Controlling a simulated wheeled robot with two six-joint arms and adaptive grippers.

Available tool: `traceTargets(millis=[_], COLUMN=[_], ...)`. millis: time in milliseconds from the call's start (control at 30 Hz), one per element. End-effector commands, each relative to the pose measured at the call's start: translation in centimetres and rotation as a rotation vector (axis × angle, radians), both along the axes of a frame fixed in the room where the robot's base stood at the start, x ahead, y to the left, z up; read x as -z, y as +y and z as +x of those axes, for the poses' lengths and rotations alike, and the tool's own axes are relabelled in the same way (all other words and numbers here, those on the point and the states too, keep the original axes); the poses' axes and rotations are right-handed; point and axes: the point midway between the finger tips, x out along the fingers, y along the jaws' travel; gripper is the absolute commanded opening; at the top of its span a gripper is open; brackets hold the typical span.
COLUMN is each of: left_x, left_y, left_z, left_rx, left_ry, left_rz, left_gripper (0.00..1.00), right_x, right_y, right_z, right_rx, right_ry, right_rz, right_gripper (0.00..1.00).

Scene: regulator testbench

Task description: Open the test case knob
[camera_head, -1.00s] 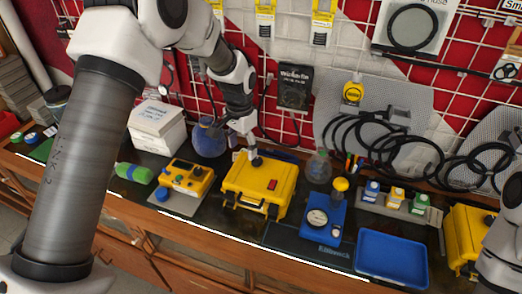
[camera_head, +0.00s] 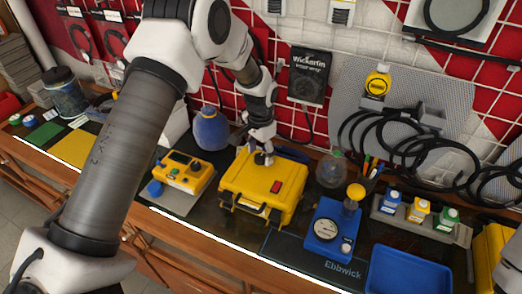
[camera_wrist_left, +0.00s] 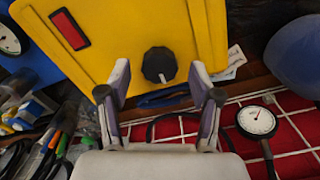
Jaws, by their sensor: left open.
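The yellow test case (camera_head: 255,190) stands closed on the bench, with a red rocker switch (camera_head: 275,187) on its top; it also fills the upper part of the left wrist view (camera_wrist_left: 120,30). Its black round knob (camera_wrist_left: 159,65) has a white mark on its near side. My left gripper (camera_head: 264,155) is over the back of the case, at the knob, which it mostly hides in the head view. In the left wrist view the two fingers (camera_wrist_left: 161,84) are spread, with the knob centred just beyond their tips. I cannot tell if they touch it. My right gripper is out of view.
A yellow control box (camera_head: 183,172) and a blue round flask (camera_head: 211,130) stand left of the case. A blue gauge unit (camera_head: 325,232), a blue tray (camera_head: 408,272) and small bottles on a rack stand right. The wire grid wall is close behind.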

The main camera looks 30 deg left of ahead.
Motion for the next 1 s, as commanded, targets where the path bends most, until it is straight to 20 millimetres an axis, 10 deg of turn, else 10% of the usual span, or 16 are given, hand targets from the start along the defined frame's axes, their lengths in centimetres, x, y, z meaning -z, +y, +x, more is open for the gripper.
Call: traceTargets(millis=[300, 500, 1000], left_x=[0.88, 0.87, 0.85], left_y=[-0.02, -0.01, -0.01], left_z=[0.01, 0.01, -0.01], left_rx=[0.000, 0.000, -0.078], left_ry=[-0.001, -0.001, 0.000], left_rz=[0.001, 0.000, 0.000], left_gripper=[0.64, 0.04, 0.04], right_x=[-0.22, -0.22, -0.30], right_y=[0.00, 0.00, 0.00], right_z=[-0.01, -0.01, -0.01], right_rx=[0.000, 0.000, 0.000], right_ry=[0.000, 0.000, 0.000], right_rz=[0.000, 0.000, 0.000], right_gripper=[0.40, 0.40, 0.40])
